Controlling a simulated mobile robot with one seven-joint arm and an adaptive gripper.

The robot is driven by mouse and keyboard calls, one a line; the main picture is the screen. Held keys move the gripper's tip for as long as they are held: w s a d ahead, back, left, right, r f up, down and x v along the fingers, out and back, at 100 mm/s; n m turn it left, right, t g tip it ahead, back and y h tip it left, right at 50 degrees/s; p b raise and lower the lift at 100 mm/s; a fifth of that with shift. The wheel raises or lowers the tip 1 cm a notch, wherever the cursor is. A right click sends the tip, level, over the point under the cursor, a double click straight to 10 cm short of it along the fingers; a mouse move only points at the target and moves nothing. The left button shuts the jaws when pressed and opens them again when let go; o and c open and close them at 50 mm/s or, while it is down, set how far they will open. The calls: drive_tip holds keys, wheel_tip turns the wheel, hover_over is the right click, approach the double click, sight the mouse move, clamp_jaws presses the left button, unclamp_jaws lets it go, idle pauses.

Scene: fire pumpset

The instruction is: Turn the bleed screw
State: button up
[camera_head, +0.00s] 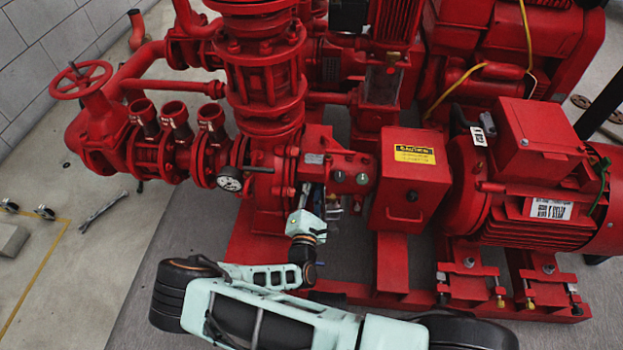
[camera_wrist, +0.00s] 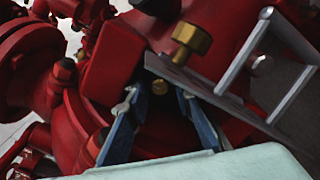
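A small brass screw head (camera_wrist: 159,87), which looks like the bleed screw, shows on the red pump casing in the wrist view. My gripper (camera_wrist: 156,97) is open, with one blue finger to the left of the screw and one to the right. A gap shows between the screw and each fingertip. I cannot tell how far the tips are from it in depth. In the head view my gripper (camera_head: 314,190) is at the underside of the red pump housing (camera_head: 335,165). The screw cannot be made out there.
A larger brass fitting (camera_wrist: 192,40) and a grey metal bracket (camera_wrist: 265,65) are close above and right of my fingers. A pressure gauge (camera_head: 230,178) is to the left, and a red box with a yellow caution label (camera_head: 414,155) is to the right.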

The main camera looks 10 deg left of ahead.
drive_tip(key=shift+w, duration=0.25)
drive_tip(key=shift+c, duration=0.4)
clamp_jaws()
